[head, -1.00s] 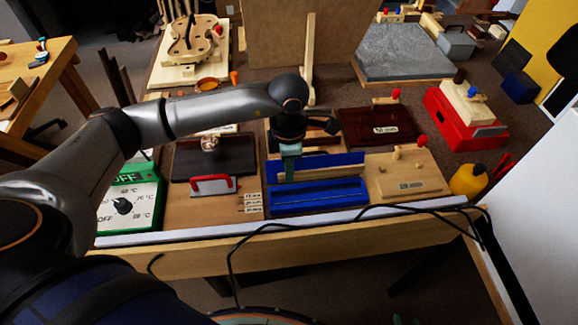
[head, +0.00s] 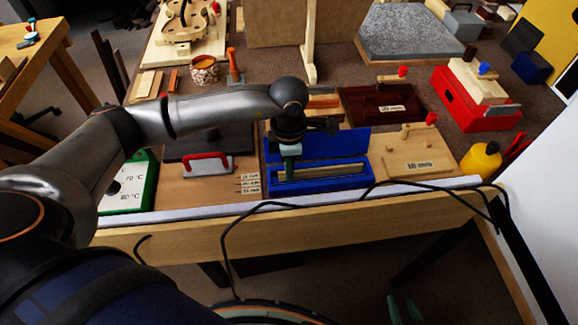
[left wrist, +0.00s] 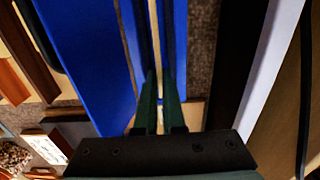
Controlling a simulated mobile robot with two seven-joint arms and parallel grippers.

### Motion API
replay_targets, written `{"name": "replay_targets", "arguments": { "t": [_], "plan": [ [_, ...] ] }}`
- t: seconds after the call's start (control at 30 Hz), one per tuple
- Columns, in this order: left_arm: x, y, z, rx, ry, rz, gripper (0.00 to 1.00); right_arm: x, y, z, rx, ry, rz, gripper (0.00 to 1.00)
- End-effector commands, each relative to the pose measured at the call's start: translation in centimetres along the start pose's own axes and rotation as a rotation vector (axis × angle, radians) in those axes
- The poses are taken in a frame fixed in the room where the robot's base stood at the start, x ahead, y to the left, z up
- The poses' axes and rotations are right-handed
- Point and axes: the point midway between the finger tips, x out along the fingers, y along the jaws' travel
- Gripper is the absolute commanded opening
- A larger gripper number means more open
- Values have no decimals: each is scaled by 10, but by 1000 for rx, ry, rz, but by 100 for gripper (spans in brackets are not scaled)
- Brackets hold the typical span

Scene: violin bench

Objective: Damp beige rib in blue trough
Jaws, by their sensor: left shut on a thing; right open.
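The blue trough (head: 318,187) stands near the front edge of the bench, with a raised blue panel along its back. The thin beige rib (head: 325,173) lies lengthwise within the trough's outline, between the back panel and the front wall. My left gripper (head: 288,174) is shut on the rib near its left part. In the left wrist view the rib (left wrist: 156,45) runs between the dark green fingers (left wrist: 161,110), with blue walls on both sides. Whether it touches the bottom is hidden.
A red-handled block (head: 207,165) and small labels (head: 247,183) are left of the trough. A wooden board with a red knob (head: 415,163) is right of it. A black cable (head: 400,184) crosses the front edge. A yellow bottle (head: 481,160) stands far right.

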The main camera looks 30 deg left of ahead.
Motion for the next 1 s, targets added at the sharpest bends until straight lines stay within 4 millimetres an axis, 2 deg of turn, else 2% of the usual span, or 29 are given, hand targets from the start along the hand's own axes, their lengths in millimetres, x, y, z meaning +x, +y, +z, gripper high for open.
{"name": "replay_targets", "arguments": {
  "t": [0.2, 0.23, 0.53, 0.77, 0.87, 1.0],
  "plan": [
    [0, 0, 0, 0, 0, 1, 0, -1, 0, 0, -4, -1, -1, 42],
    [0, 0, 0, 0, 0, 1, 7, -1, 0, 0, -5, -1, -1, 42],
    [0, 0, 0, 0, 0, 1, 41, -1, 0, 2, -6, -4, 0, 42],
    [-9, 1, 0, 0, -3, 2, 41, -1, 1, 4, -6, -6, 0, 42],
    [-25, 1, 1, 0, -4, 4, 41, -2, 1, 3, -6, -6, 1, 42],
    [-55, 1, 1, 1, -4, 5, 41, -2, 1, 3, -6, -5, 2, 42]
  ]
}}
